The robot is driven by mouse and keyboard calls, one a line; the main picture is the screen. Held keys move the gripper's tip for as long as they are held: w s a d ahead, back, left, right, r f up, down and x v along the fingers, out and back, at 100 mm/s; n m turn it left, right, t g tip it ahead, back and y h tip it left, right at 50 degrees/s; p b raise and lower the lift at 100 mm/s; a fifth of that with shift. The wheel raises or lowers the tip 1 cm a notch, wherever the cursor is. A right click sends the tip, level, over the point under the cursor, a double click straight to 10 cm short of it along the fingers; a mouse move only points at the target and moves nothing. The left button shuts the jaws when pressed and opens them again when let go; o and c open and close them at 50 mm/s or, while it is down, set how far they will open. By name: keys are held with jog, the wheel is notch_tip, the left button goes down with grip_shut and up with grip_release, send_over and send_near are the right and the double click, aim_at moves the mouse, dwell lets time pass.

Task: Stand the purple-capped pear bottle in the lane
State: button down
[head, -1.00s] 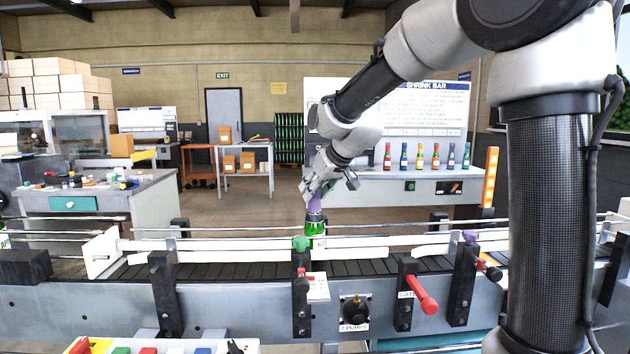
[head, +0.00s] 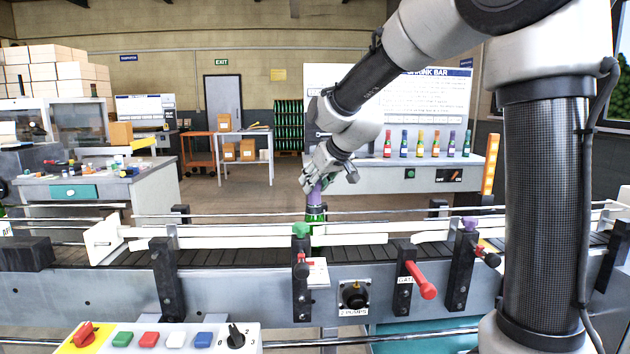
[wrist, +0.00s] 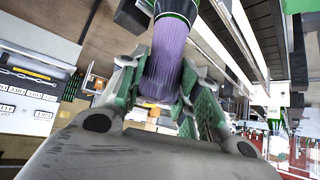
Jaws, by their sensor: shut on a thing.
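The pear bottle is green glass with a long purple cap over its neck. In the head view its purple cap (head: 316,193) shows just below my gripper (head: 318,184), and the green body (head: 316,236) is partly hidden behind the near rail. The bottle looks upright over the conveyor lane (head: 240,254); I cannot tell whether its base touches the belt. In the wrist view the purple cap (wrist: 165,62) lies between the green-padded fingers of my gripper (wrist: 160,88), which is shut on it. The green shoulder (wrist: 175,10) shows beyond the cap.
White guide rails (head: 380,238) run along the lane. Posts with green (head: 301,230) and purple (head: 470,224) knobs and a red-handled gate lever (head: 420,282) stand on the near side. A button panel (head: 160,338) is in front. Several capped bottles (head: 420,144) stand on the back bench.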

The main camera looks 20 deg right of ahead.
jog(key=shift+f, duration=0.15)
jog(key=c, duration=1)
grip_release()
jog(key=shift+o, duration=0.2)
jog(key=v, duration=1.2)
jog(key=s+d+f+m+g+h, duration=0.1)
jog(key=s+d+f, duration=0.2)
jog(key=s, duration=0.6)
jog(key=s+d+f+m+g+h, duration=0.1)
jog(key=s+d+f, duration=0.3)
jog(key=s, duration=0.6)
jog(key=s+d+f+m+g+h, duration=0.1)
jog(key=s+d+f, duration=0.3)
jog(key=s, duration=0.5)
jog(key=shift+s+d+f+m+g, duration=0.25)
jog(key=shift+s+d+m+g, duration=0.2)
jog(key=shift+g, duration=0.25)
